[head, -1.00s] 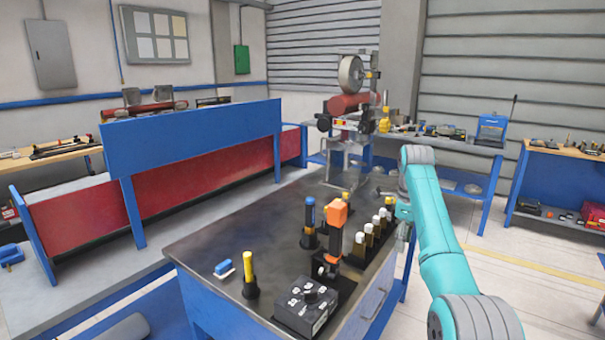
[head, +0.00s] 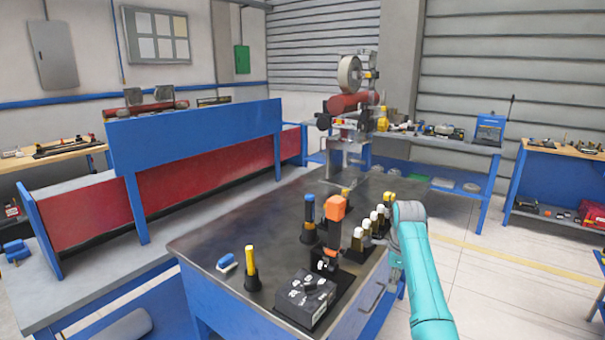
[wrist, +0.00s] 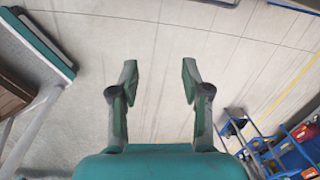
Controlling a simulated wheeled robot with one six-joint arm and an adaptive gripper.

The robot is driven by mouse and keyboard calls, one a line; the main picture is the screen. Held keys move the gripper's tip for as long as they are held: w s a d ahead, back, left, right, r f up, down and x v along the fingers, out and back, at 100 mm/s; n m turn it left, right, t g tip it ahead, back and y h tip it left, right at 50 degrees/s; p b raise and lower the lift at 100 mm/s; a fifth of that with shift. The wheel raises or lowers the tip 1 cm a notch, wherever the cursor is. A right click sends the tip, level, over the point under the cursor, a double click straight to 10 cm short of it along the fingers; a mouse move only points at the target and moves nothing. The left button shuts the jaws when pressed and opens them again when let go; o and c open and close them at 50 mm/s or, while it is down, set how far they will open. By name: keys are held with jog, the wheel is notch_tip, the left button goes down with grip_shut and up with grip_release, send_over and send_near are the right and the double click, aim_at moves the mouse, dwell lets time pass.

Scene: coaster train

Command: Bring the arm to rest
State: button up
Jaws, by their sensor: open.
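My gripper shows in the wrist view (wrist: 160,85) with its two fingers spread apart and nothing between them. It is open and empty, over bare floor. In the head view my teal arm (head: 424,270) stands at the right side of the dark-topped workbench (head: 205,240).
The bench holds a dark grey box (head: 305,298), an orange-topped tool (head: 332,208), a yellow-topped holder (head: 251,268), a blue-topped holder (head: 309,218), a small blue block (head: 227,263) and several white-capped bottles (head: 366,229). Floor at the right (head: 500,275) is clear.

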jog(key=s+a+f+n+t, duration=0.1)
jog(key=s+f+n+t, duration=0.15)
jog(key=s+f, duration=0.7)
jog(key=s+a+f+n+t, duration=0.1)
jog(key=s+a+f+n, duration=0.15)
jog(key=f, duration=1.35)
jog(key=s+a+f+n+t, duration=0.1)
jog(key=s+f+n+t, duration=0.3)
jog(key=s, duration=0.6)
jog(key=s+a+f+n+g, duration=0.1)
jog(key=s+f+n, duration=0.1)
jog(key=s+f, duration=0.6)
jog(key=s+a+r+n+t, duration=0.1)
jog(key=s+r+n+t, duration=0.3)
jog(key=s, duration=0.8)
jog(key=s+a+r+n+g, duration=0.1)
jog(key=s+r+n, duration=0.1)
jog(key=s+r, duration=0.65)
jog(key=s+r+n+t, duration=0.4)
jog(key=s+r+n, duration=0.1)
jog(key=s+r, duration=1.3)
jog(key=shift+a+r+n, duration=0.25)
jog(key=shift+r+n, duration=0.15)
jog(key=shift+r, duration=0.25)
